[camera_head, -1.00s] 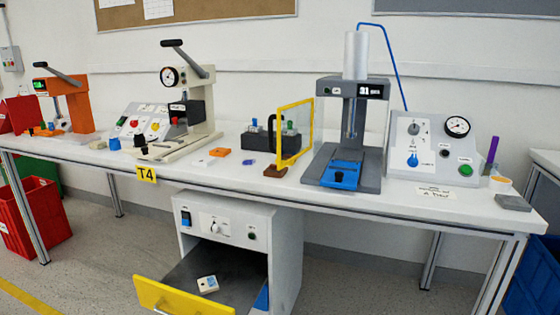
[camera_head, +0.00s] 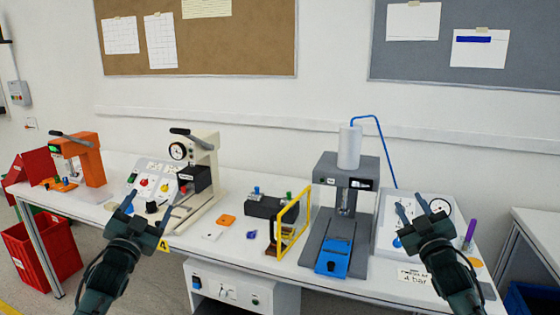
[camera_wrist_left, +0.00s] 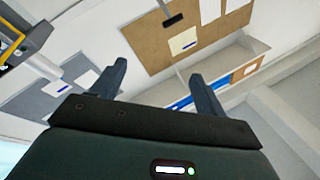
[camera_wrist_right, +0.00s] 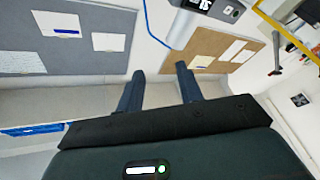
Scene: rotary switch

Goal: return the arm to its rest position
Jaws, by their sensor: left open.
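My left gripper (camera_head: 148,208) is raised in front of the left part of the bench in the head view, with its fingers apart and nothing between them. The left wrist view also shows its open, empty fingers (camera_wrist_left: 159,72). My right gripper (camera_head: 412,204) is raised in front of the white control box (camera_head: 386,226) at the right. Its fingers are spread and empty, as the right wrist view (camera_wrist_right: 160,76) shows too. The right gripper hides much of the box's front, including most of its knobs. In the head view, I cannot see either gripper touching anything.
The bench (camera_head: 215,247) carries a grey press (camera_head: 326,215), a yellow-framed guard (camera_head: 293,222), a cream lever press (camera_head: 205,180) and an orange press (camera_head: 88,165). A white cabinet (camera_head: 245,280) stands beneath it. A red bin (camera_head: 45,250) is at the left.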

